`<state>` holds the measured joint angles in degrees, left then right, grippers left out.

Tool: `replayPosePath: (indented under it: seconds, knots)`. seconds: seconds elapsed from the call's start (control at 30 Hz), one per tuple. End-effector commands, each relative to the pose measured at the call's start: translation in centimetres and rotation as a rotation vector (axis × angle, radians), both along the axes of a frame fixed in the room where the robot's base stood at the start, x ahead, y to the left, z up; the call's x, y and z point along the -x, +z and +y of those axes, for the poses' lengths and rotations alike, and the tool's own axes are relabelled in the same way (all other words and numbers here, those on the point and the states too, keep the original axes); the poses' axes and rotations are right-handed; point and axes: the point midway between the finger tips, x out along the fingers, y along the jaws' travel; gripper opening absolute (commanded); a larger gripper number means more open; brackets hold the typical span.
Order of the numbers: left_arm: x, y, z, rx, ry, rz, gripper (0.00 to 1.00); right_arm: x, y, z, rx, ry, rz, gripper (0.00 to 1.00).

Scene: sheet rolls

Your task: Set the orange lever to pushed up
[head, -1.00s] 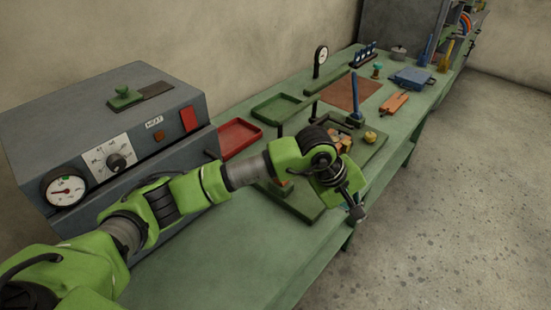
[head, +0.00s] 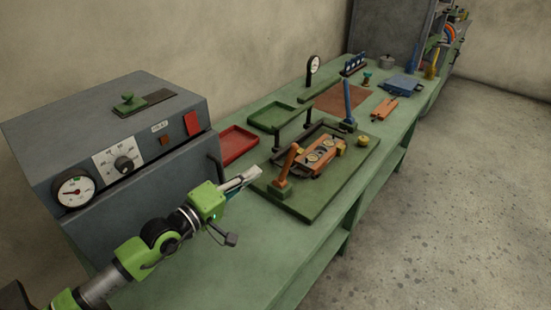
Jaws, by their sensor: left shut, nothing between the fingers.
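The orange lever (head: 288,162) stands up from a small green block at the front left of a green base plate (head: 338,188). Its handle points upward and leans a little to the right. My left gripper (head: 254,172) is to the left of the lever, shut and empty, with its fingertips pointing toward it. A gap shows between the fingertips and the lever. My right gripper is not in view.
A blue lever (head: 348,100) stands upright at the back of the plate. An orange-brown block with round brass parts (head: 318,157) lies between the levers. A red tray (head: 236,145) and a grey heater box (head: 80,135) stand left. The front bench is clear.

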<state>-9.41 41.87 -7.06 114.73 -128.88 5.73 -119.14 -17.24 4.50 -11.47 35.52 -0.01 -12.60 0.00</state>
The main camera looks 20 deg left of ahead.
Motion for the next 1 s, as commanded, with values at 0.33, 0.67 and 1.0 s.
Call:
replayPosePath:
  seconds: [0.33,0.67,1.0]
  knots:
    - [-5.1,0.2,-2.1,0.005,0.0,0.001,0.0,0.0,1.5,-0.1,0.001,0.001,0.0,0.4]
    - [-8.5,-0.1,-3.6,0.004,-0.003,0.004,0.0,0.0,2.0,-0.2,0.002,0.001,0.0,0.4]
    - [-8.8,-0.2,-3.8,0.003,-0.002,0.005,0.0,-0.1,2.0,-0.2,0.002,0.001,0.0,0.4]
